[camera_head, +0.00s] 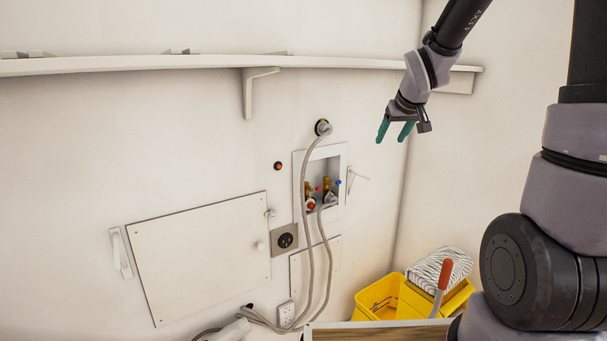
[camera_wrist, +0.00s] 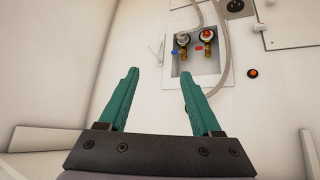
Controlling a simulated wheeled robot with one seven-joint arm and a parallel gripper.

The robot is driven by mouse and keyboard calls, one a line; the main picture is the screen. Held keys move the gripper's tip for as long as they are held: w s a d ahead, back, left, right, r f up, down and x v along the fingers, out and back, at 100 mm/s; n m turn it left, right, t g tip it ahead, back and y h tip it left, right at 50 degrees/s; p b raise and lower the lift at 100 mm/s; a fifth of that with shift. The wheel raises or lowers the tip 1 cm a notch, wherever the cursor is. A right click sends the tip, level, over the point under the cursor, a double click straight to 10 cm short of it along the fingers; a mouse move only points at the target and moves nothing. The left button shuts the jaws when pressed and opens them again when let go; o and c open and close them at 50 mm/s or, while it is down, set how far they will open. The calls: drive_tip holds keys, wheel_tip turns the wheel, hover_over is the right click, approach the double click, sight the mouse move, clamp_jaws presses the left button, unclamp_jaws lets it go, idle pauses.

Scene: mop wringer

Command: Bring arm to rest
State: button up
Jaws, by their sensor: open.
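My gripper (camera_head: 396,131) hangs from my arm at the upper right of the head view, in the air in front of the wall. Its two green fingers are apart with nothing between them. The wrist view shows the same open, empty gripper (camera_wrist: 158,92) in front of the wall. The yellow mop bucket (camera_head: 375,297) stands low at the right of the head view, well below my gripper. A striped mop head (camera_head: 438,268) sits at its top, and a red-tipped handle (camera_head: 445,275) rises in front. The lower part of the bucket is hidden.
A white shelf (camera_head: 170,64) runs along the wall near my gripper's height. A recessed valve box (camera_head: 337,160) with grey hoses (camera_head: 309,220) lies left of and below the gripper; it also shows in the wrist view (camera_wrist: 207,72). A wooden-edged surface (camera_head: 380,327) is at the bottom.

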drive_tip(key=s+r+m, duration=0.2)
drive_tip(key=s+r, duration=0.3)
drive_tip(key=s, duration=0.7)
drive_tip(key=s+r+m+g+y, duration=0.1)
drive_tip(key=s+r+m, duration=0.2)
drive_tip(key=s, duration=1)
wheel_tip(320, 180, up, 2)
drive_tip(key=shift+s+d+m+y, duration=0.3)
drive_tip(key=shift+d, duration=0.1)
